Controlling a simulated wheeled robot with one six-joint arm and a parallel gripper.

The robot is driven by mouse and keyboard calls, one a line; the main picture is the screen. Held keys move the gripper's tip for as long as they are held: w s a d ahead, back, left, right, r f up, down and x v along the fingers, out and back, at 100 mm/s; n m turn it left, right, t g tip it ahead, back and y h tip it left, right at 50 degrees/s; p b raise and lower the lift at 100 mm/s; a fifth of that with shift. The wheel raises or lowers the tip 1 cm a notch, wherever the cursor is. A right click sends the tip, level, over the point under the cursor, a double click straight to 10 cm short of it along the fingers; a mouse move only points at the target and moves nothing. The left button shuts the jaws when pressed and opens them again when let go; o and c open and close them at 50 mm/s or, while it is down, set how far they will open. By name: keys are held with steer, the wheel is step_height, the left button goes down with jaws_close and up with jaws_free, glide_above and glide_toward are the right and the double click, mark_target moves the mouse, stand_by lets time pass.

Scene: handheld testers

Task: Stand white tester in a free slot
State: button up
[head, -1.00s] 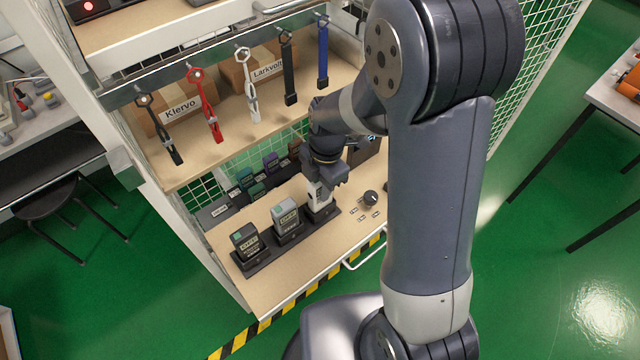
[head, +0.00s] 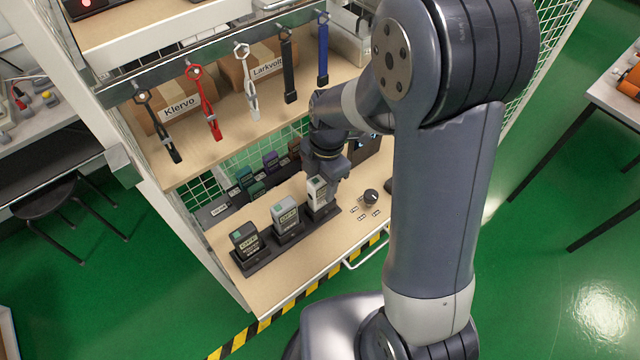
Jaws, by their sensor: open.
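The white tester (head: 317,192) stands upright in the right-hand slot of the black slotted base (head: 262,257) on the lower shelf. My gripper (head: 325,172) is open just behind and above the white tester; its fingers are partly hidden, and I cannot tell whether they still touch it. A grey tester (head: 286,217) stands in the middle slot. A black tester (head: 245,241) stands in the left slot.
Several small coloured testers (head: 258,178) stand at the back of the lower shelf. A dark round knob (head: 371,196) and small labels lie right of the base. Straps (head: 205,103) hang from the rail above. The shelf's front strip is clear.

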steer(key=r, duration=0.6)
steer(key=d+r, duration=0.1)
steer(key=r, duration=0.2)
steer(key=shift+w+r, duration=0.15)
steer(key=shift+w, duration=0.15)
steer(key=f, duration=0.7)
steer(key=a+f, duration=0.1)
steer(key=f, duration=0.3)
steer(key=shift+s, duration=0.4)
steer(key=shift+a+r+p, duration=0.1)
steer(key=shift+r+p, duration=0.25)
steer(key=shift+r, duration=0.35)
